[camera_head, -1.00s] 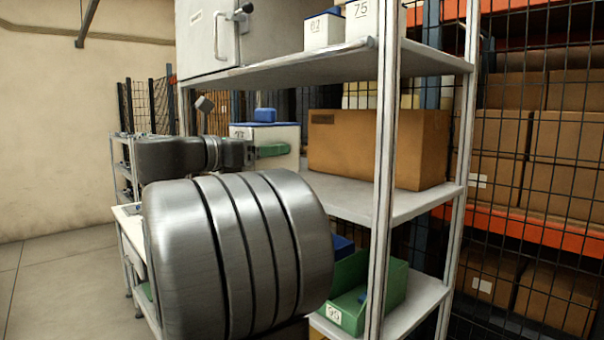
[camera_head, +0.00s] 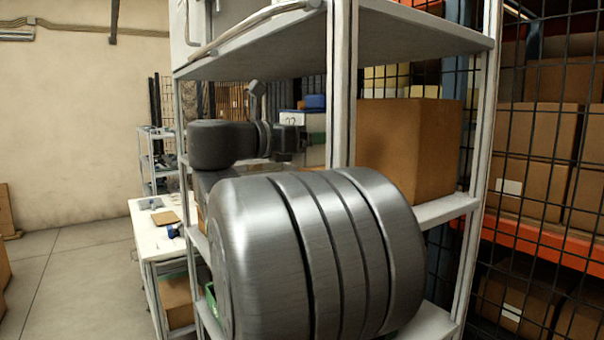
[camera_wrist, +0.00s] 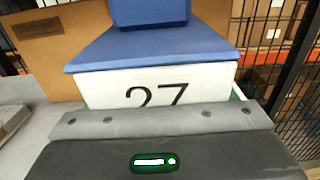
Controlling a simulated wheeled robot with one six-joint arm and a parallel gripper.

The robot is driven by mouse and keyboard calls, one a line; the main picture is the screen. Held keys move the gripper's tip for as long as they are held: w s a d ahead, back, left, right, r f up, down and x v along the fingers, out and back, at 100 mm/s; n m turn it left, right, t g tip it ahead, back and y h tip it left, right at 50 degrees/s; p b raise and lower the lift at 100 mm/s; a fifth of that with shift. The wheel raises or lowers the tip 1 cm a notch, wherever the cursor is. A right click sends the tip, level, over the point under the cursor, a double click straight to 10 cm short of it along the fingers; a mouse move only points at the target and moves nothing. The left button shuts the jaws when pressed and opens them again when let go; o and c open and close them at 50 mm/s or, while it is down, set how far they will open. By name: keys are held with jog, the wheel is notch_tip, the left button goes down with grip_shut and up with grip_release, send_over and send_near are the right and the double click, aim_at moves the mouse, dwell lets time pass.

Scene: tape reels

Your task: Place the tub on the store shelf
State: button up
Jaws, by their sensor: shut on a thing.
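The tub (camera_wrist: 155,82) is white with a blue lid, a raised blue block on top and the number 27 on its front. In the head view the tub (camera_head: 290,118) is at the middle level of the grey shelf unit (camera_head: 447,208), partly behind a post and my arm. My gripper (camera_head: 313,138) is shut on the tub, with a green finger showing beside it. In the wrist view my gripper's palm fills the bottom, and the finger contacts are mostly hidden. I cannot tell whether the tub's underside touches the shelf board.
A cardboard box (camera_head: 408,150) stands on the middle board, right of the tub. A shelf post (camera_head: 341,85) rises close in front. The upper board (camera_head: 420,30) hangs above my arm. A white table (camera_head: 155,235) stands at left. Wire mesh (camera_head: 545,160) bounds the right side.

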notch_tip(320, 180, down, 9)
jog(key=shift+s+a+r+b, duration=0.1)
jog(key=shift+r+b, duration=0.05)
jog(key=shift+b, duration=0.35)
jog(key=o, duration=1)
jog(key=shift+a, duration=0.1)
jog(key=v, duration=1.1)
jog(key=shift+s+a, duration=0.25)
jog(key=shift+a, duration=0.05)
